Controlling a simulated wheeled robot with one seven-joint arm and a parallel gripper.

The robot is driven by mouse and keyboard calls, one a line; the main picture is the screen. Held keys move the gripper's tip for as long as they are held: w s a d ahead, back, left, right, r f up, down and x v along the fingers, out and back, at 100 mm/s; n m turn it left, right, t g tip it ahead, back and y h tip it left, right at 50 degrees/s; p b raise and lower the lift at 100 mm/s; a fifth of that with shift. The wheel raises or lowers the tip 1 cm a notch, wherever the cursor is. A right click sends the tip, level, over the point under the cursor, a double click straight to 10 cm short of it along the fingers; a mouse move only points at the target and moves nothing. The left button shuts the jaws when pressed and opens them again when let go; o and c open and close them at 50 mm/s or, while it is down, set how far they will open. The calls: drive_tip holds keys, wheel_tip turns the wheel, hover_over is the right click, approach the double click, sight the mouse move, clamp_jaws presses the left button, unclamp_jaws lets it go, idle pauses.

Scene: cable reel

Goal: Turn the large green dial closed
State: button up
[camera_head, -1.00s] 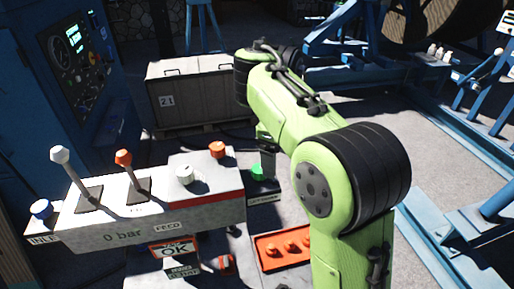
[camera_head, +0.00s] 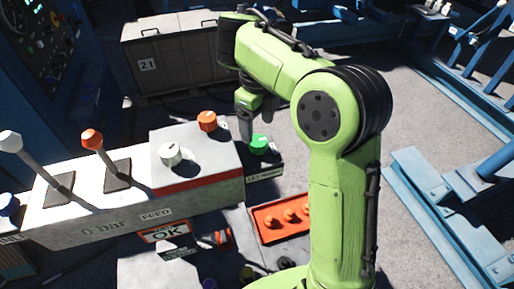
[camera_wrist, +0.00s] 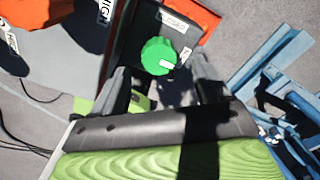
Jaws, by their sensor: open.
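The large green dial (camera_head: 259,143) sits on a small dark box (camera_head: 264,172) at the right end of the grey control console. In the wrist view the green dial (camera_wrist: 158,56) is round with a ridged edge and a white mark at its lower right. My gripper (camera_head: 246,125) points down just left of the dial in the head view. In the wrist view its two dark fingers (camera_wrist: 160,88) are spread apart, with the dial ahead of and between them. The fingers appear apart from the dial, and nothing is held.
The console (camera_head: 130,205) carries an orange knob (camera_head: 207,121), a white knob (camera_head: 170,153) and two levers, left of my gripper. A red tray (camera_head: 281,217) with orange knobs lies below. A grey crate (camera_head: 180,62) stands behind. Blue steel frames (camera_head: 440,200) stand to the right.

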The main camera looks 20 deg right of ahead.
sight(258, 140)
drive_tip(key=f, duration=0.1)
drive_tip(key=f+b, duration=0.1)
drive_tip(key=f, duration=0.1)
drive_tip(key=f+b, duration=0.1)
drive_tip(key=f, duration=0.1)
drive_tip(key=shift+s, duration=0.3)
drive_tip(key=shift+w+f, duration=0.2)
drive_tip(key=shift+r, duration=0.1)
drive_tip(key=shift+s, duration=0.1)
drive_tip(key=c, duration=1)
drive_tip(key=shift+c, duration=0.2)
